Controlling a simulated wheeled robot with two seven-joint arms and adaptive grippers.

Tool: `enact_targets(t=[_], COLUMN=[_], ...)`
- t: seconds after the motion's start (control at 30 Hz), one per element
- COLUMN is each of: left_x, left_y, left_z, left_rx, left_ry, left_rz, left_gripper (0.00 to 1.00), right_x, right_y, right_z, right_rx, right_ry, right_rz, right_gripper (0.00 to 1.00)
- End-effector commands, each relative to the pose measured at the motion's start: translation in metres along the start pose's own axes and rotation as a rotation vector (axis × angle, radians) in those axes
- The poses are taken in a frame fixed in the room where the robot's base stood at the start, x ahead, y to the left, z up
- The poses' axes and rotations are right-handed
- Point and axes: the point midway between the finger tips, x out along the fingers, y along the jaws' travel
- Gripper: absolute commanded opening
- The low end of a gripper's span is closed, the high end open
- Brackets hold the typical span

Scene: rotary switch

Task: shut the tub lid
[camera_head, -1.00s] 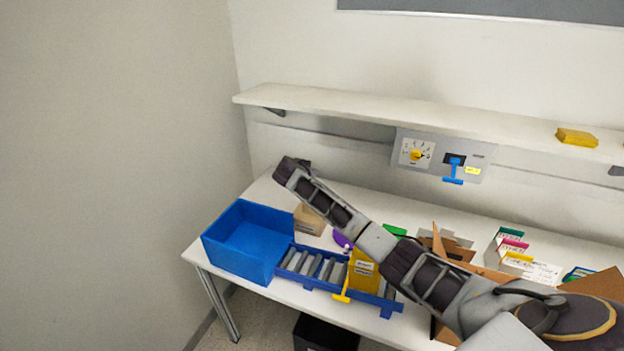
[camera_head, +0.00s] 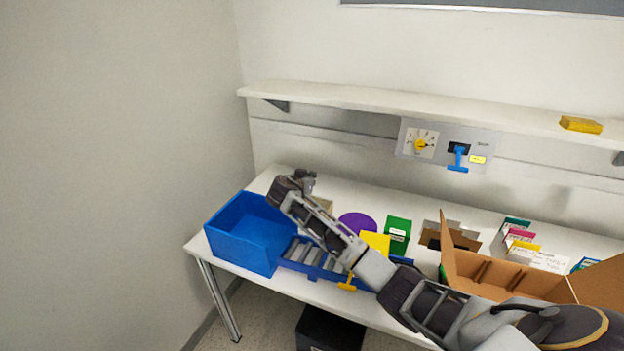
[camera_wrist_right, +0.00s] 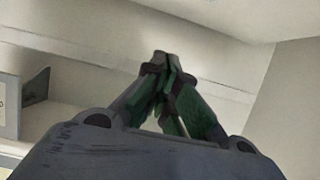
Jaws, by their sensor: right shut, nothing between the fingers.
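A blue tub (camera_head: 240,252) stands open at the left end of the table, its inside showing. I cannot make out a separate lid on it. My right arm reaches in from the right, across the table. My right gripper (camera_head: 303,178) is just right of the tub's back right corner, above the table, and looks apart from it. In the right wrist view the right gripper (camera_wrist_right: 162,62) has its fingertips together, with nothing between them and the wall and shelf beyond. My left gripper is not in view.
A blue rack (camera_head: 308,268) of grey pieces sits right of the tub, partly under my forearm. A purple round thing (camera_head: 357,224), a green box (camera_head: 398,234) and an open cardboard box (camera_head: 510,278) stand farther right. A shelf (camera_head: 400,104) and a switch panel (camera_head: 448,142) are behind.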

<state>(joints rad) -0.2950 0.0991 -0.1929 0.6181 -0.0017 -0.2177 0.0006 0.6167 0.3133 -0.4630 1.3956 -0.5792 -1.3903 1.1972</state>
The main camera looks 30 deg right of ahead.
Motion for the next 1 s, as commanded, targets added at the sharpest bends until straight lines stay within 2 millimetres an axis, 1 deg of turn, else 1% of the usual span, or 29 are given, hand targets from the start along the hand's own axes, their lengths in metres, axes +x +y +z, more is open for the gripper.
enact_targets(t=[0.07, 0.17, 0.3, 0.5, 0.7, 0.77, 0.87, 1.0], left_x=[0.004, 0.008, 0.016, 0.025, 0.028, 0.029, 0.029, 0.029], left_y=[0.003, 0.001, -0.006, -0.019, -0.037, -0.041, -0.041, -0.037], left_z=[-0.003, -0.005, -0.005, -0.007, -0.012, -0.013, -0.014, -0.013], left_rx=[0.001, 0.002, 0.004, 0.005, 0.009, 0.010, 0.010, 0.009], left_ry=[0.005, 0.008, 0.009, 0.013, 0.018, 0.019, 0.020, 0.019], left_rz=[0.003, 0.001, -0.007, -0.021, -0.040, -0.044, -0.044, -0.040], left_gripper=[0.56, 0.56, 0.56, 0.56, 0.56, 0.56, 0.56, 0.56], right_x=[-0.004, -0.009, -0.017, -0.024, -0.027, -0.027, -0.028, -0.028], right_y=[-0.001, -0.001, 0.000, 0.000, 0.000, 0.000, 0.000, 0.000], right_z=[0.008, 0.017, 0.033, 0.049, 0.056, 0.057, 0.057, 0.057], right_rx=[0.000, 0.000, 0.001, 0.000, 0.001, 0.001, 0.001, 0.000], right_ry=[-0.002, -0.003, -0.003, -0.003, -0.001, -0.001, 0.000, 0.000], right_rz=[-0.002, -0.002, -0.001, -0.001, 0.000, 0.000, 0.000, 0.000], right_gripper=[0.00, 0.00, 0.00, 0.00, 0.00, 0.00, 0.00, 0.00])
